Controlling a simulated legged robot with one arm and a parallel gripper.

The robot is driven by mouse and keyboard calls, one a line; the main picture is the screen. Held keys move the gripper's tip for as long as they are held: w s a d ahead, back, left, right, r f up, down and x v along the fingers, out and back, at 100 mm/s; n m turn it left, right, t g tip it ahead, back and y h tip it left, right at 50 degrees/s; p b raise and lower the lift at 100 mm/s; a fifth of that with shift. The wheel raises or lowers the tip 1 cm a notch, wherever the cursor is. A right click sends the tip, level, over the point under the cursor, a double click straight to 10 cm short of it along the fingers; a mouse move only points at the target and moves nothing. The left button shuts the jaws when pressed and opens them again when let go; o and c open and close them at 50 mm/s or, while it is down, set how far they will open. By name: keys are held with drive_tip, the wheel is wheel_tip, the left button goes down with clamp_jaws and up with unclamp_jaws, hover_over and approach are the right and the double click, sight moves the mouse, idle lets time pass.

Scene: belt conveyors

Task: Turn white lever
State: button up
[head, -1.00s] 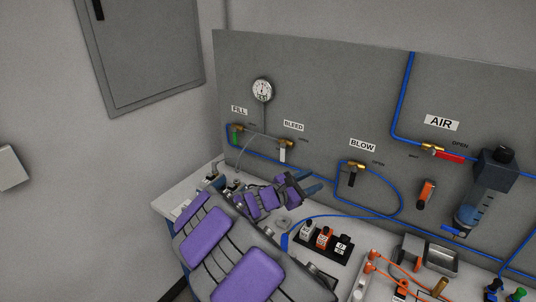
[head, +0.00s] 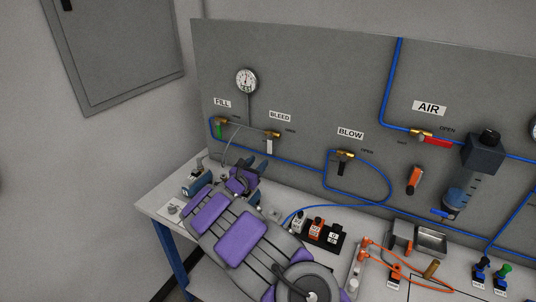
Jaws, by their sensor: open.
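The white lever (head: 269,146) hangs straight down from the brass valve under the BLEED label on the grey panel. My gripper (head: 257,164) is in front of the panel, below and slightly left of the white lever, with its fingers pointing toward the panel. It is open and appears empty; a gap to the lever shows in the picture, but the depth is hard to judge. My purple and grey arm covers part of the bench below.
A green lever (head: 219,130) under FILL is to the left, and a black lever (head: 341,168) under BLOW to the right. A pressure gauge (head: 246,81) is above. A blue vise-like device (head: 196,182) stands on the bench left of my arm. Blue hose runs along the panel.

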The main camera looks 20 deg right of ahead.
sight(269, 151)
drive_tip(key=b+x, duration=0.1)
drive_tip(key=x, duration=0.8)
drive_tip(key=shift+d, duration=0.25)
drive_tip(key=shift+a, duration=0.1)
clamp_jaws()
